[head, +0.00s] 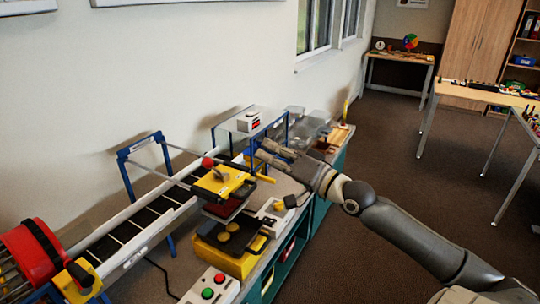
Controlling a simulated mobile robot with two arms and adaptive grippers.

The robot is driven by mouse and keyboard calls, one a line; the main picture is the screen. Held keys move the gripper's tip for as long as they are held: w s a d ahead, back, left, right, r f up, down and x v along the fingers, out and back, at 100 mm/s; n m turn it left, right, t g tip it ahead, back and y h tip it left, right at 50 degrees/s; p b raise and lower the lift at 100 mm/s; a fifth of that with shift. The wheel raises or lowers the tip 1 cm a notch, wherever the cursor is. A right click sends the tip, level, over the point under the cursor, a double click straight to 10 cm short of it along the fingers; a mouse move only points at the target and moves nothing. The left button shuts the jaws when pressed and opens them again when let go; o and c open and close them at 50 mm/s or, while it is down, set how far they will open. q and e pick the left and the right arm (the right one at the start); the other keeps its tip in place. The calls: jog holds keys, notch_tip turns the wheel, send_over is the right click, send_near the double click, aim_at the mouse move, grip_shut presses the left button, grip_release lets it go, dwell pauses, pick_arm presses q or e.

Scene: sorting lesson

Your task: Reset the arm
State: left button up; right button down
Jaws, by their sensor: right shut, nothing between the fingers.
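My right arm comes in from the lower right. Its gripper (268,152) is shut and empty. It is in front of the clear box with blue posts and, in the picture, just above and right of the yellow and black device. I cannot tell whether the fingers touch anything there. My left gripper is not in view.
A conveyor (150,215) with a red drum (32,252) runs along the wall at left. A yellow and black device (222,183), a yellow box (225,262) and a button panel (212,287) crowd the bench. Open floor (400,165) lies at right, before tables (480,96).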

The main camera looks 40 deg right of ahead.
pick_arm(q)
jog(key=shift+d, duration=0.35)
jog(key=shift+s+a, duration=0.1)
